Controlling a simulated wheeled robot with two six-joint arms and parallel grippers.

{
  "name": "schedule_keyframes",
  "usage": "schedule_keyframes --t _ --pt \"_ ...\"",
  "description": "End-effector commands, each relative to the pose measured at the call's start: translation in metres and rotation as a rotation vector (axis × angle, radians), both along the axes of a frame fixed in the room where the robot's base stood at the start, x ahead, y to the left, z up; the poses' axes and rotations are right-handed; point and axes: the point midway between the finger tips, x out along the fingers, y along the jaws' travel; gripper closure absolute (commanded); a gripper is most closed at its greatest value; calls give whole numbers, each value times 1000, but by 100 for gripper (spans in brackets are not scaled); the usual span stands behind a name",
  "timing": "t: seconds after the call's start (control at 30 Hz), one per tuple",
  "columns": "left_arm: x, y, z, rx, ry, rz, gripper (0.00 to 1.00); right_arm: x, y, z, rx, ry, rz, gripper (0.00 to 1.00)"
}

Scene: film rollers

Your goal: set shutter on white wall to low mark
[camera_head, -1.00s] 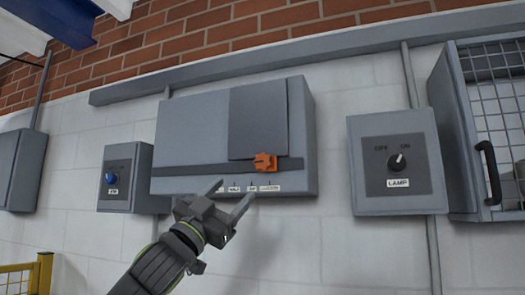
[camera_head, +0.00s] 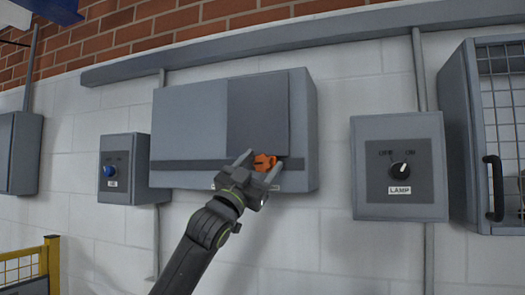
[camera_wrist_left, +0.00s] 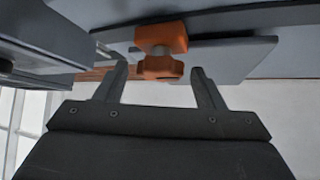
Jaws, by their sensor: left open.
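The shutter is a dark grey panel (camera_head: 258,112) on a grey wall box (camera_head: 190,122), with an orange knob (camera_head: 263,161) at its lower edge, over a dark horizontal slot. The knob sits toward the slot's right end. My left gripper (camera_head: 257,168) is open, with its fingertips on either side of the knob. In the left wrist view, the knob (camera_wrist_left: 160,50) shows between and just beyond the open fingertips (camera_wrist_left: 159,68); I see no clear contact. The small labels below the slot are mostly hidden by the gripper. My right gripper is not in view.
A lamp switch box (camera_head: 399,168) is to the right, beside a mesh-fronted cabinet (camera_head: 462,140) with a black handle. A box with a blue knob (camera_head: 109,171) is to the left. A yellow rail (camera_head: 50,264) stands at lower left. The wall below the boxes is clear.

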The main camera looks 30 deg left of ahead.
Motion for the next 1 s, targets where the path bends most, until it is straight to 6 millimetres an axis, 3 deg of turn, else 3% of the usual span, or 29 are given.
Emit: schedule_keyframes --t 0.1,0.5,0.9,1.0 --pt "6 -1 7 -1 -1 -1 37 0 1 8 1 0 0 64" --pt "9 -2 7 -1 -1 -1 39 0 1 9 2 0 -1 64" --pt "9 -2 7 0 -1 0 91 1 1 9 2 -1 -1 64" --pt "9 -2 7 0 -1 0 100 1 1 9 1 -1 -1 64"
